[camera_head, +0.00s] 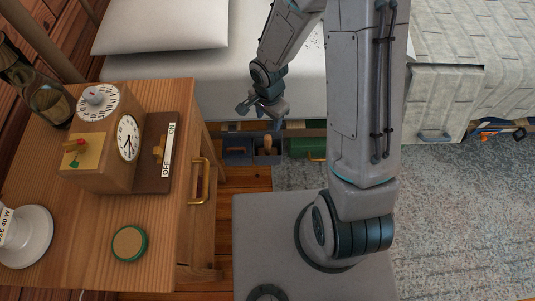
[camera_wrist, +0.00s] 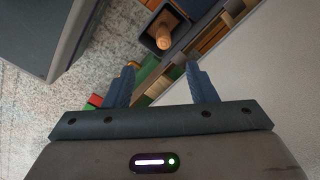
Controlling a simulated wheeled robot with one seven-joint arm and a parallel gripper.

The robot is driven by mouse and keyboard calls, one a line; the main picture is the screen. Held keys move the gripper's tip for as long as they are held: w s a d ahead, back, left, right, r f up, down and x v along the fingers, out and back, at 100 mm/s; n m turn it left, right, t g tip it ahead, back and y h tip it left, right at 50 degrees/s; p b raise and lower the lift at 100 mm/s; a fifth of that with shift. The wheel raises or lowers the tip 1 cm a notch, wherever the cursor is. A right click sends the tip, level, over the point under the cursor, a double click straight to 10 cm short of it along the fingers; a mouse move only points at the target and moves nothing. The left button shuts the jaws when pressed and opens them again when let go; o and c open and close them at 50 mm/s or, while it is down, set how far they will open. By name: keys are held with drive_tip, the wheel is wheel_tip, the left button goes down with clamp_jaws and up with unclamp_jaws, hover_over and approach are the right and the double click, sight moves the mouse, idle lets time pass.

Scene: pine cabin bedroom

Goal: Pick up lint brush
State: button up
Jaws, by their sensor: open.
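A light wooden handle (camera_head: 267,145) stands up from a dark blue bin (camera_head: 238,147) under the bed's edge; it looks like the lint brush, but its lower part is hidden in the bin. The wrist view shows the handle (camera_wrist: 165,38) in its dark compartment, beyond the fingertips. My gripper (camera_head: 262,110) is in front of the bed's side, above the handle in the picture and apart from it. In the wrist view my gripper (camera_wrist: 160,72) has its two fingers spread, with nothing held between them.
A wooden nightstand (camera_head: 170,240) with a clock box (camera_head: 105,140), a green-rimmed coaster (camera_head: 129,244) and a lamp base (camera_head: 28,240) is at left. The bed (camera_head: 215,90) overhangs the bins. A green box (camera_head: 307,148) is right of the handle. A rug (camera_head: 460,200) covers open floor at right.

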sight(268, 136)
wheel_tip(268, 136, down, 9)
drive_tip(key=b, duration=0.3)
drive_tip(key=shift+r+b, duration=0.15)
drive_tip(key=shift+b, duration=0.15)
drive_tip(key=f+b, duration=0.2)
drive_tip(key=f, duration=0.3)
drive_tip(key=shift+w+b, duration=0.4)
drive_tip(key=c, duration=1.1)
